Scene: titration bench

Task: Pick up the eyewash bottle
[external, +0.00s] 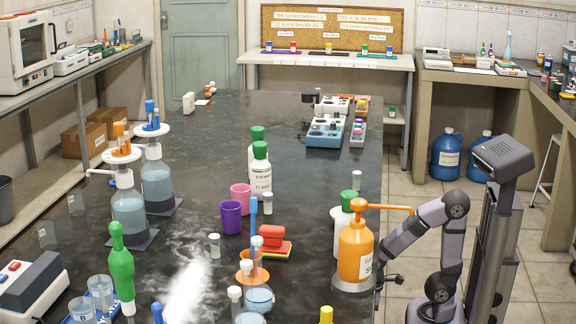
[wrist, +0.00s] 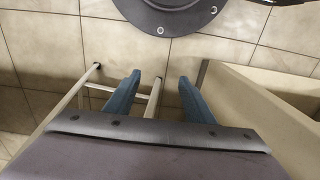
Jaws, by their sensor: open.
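The eyewash bottle (external: 261,172) is white with a green cap and a printed label. It stands upright near the middle of the dark bench in the external view. The eyewash bottle is not in the wrist view.
The orange pump bottle (external: 355,250) and a white green-capped bottle (external: 345,222) stand between my arm and the eyewash bottle.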

